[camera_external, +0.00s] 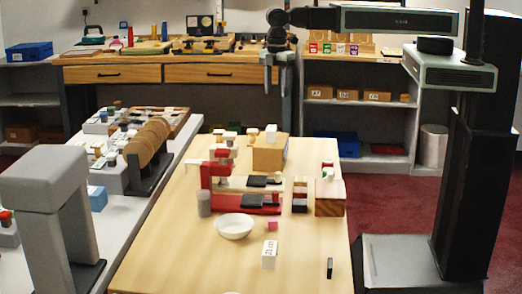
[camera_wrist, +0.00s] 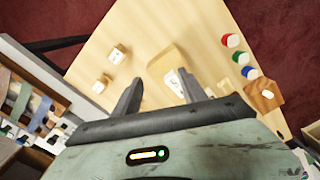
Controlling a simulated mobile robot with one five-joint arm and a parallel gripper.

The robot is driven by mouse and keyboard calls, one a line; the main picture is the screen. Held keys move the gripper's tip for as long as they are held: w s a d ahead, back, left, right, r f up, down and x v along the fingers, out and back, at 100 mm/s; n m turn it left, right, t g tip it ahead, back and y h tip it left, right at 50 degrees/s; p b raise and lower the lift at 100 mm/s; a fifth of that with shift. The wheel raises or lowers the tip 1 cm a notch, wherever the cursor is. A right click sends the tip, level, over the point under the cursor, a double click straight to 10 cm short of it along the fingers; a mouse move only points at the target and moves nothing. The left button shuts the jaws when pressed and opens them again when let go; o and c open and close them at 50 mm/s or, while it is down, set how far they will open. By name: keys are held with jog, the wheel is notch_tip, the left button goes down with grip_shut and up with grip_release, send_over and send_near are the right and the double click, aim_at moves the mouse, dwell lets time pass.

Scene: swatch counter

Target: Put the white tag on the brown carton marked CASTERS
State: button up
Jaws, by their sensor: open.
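A brown carton (camera_external: 268,156) stands toward the far end of the wooden table; its lettering is too small to read. A small white piece (camera_external: 271,133) shows at its top edge and may be the tag; I cannot tell whether it rests on the carton or stands behind it. My gripper (camera_external: 276,86) hangs empty, high above the far end of the table. In the wrist view my gripper (camera_wrist: 160,94) has its fingers wide apart. A tan box (camera_wrist: 162,63), apparently the carton, lies beyond them, with a white marked patch (camera_wrist: 176,83) partly hidden by the gripper.
A red stand (camera_external: 213,175), a white bowl (camera_external: 234,227), a white lettered block (camera_external: 269,254) and a wooden block (camera_external: 329,197) stand on the table. Small white-topped blocks (camera_wrist: 118,54) lie left of the tan box. Coloured round pieces (camera_wrist: 241,58) lie right.

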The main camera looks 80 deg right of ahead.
jog(key=s+d+m, duration=0.5)
jog(key=d+m, duration=0.7)
jog(key=d, duration=0.1)
jog(key=shift+d, duration=0.15)
